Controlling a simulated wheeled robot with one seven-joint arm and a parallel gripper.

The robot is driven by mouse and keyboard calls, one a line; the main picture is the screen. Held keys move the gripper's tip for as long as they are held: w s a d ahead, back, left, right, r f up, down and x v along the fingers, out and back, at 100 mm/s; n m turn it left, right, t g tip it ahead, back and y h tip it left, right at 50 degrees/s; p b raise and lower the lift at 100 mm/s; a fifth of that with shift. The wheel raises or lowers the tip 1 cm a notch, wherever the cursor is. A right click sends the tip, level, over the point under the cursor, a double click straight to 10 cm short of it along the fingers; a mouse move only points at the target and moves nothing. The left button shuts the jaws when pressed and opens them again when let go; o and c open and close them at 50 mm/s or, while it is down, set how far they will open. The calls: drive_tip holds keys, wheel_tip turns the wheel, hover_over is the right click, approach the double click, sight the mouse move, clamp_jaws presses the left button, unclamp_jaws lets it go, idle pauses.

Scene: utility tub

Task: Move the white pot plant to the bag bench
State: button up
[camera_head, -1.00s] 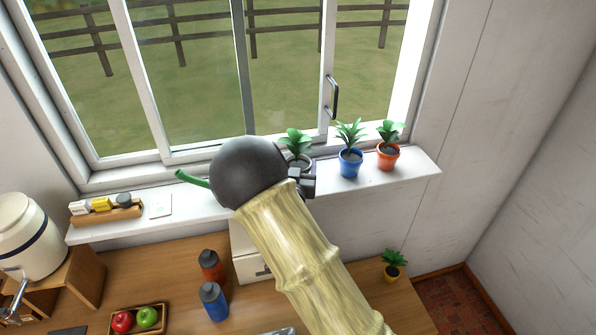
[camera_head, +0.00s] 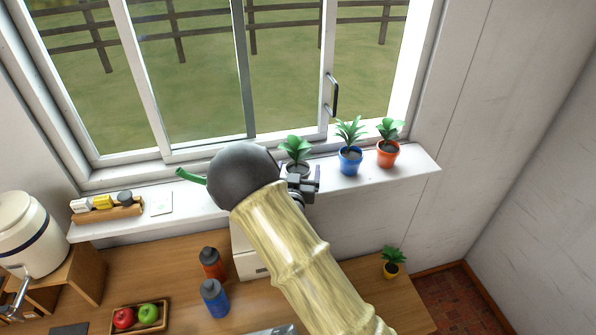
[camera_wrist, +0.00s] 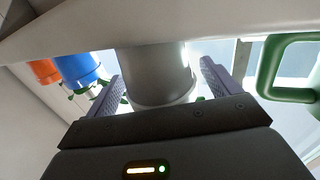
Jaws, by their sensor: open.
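The white pot plant (camera_head: 295,149) stands on the windowsill, its pot partly hidden behind my gripper in the head view. Its pale pot (camera_wrist: 158,72) looks grey in the wrist view and sits between my two fingers. My gripper (camera_head: 304,182) is open at the front of this pot, with one finger on each side; the wrist view shows the spread fingers (camera_wrist: 160,80). I cannot tell whether either finger touches the pot. I cannot make out the bag bench in these views.
A blue pot plant (camera_head: 350,161) and an orange pot plant (camera_head: 388,154) stand just right on the sill (camera_head: 415,167). The window and its handle (camera_head: 333,97) are behind. Bottles (camera_head: 214,299) and a small yellow pot plant (camera_head: 394,268) stand on the wooden counter below.

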drive_tip(key=shift+r, duration=0.1)
drive_tip(key=shift+s, duration=0.2)
drive_tip(key=s+a+b, duration=0.2)
drive_tip(key=s+b, duration=0.4)
drive_tip(key=s, duration=0.5)
drive_tip(key=shift+s, duration=0.2)
